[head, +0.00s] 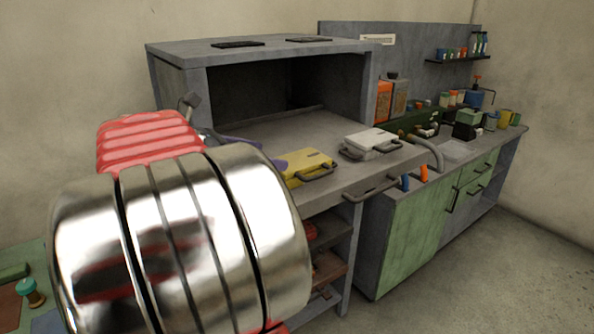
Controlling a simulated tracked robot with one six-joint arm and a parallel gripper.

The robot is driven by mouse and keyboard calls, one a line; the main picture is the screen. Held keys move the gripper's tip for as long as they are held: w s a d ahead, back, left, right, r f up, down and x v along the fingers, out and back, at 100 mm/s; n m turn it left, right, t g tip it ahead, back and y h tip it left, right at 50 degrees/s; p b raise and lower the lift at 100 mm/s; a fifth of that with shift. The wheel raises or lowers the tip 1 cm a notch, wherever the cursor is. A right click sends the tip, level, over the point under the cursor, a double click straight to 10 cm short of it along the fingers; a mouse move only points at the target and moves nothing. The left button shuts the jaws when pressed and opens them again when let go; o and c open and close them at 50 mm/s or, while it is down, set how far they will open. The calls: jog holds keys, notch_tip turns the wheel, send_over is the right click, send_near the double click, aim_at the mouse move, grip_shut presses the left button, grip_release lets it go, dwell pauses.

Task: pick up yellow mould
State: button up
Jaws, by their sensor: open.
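The yellow mould (306,163) lies flat on the pull-out grey shelf in front of the dark open oven-like cabinet. It is a boxy yellow case with a grey handle at its front, facing right.
A white mould (372,141) with a grey handle sits right of the yellow one. A purple one (236,141) is mostly hidden at left. The shelf (270,130) has a front handle. A green-fronted counter (408,240) with bottles stands right; floor there is clear.

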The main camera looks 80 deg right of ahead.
aim_at(300, 159)
jog(key=x, duration=0.6)
jog(key=shift+s+d+f, duration=0.1)
jog(key=shift+d+f, duration=0.05)
jog(key=shift+x, duration=2.6)
jog(key=shift+f, duration=0.1)
jog(key=c, duration=1.8)
jog(key=shift+c, duration=0.2)
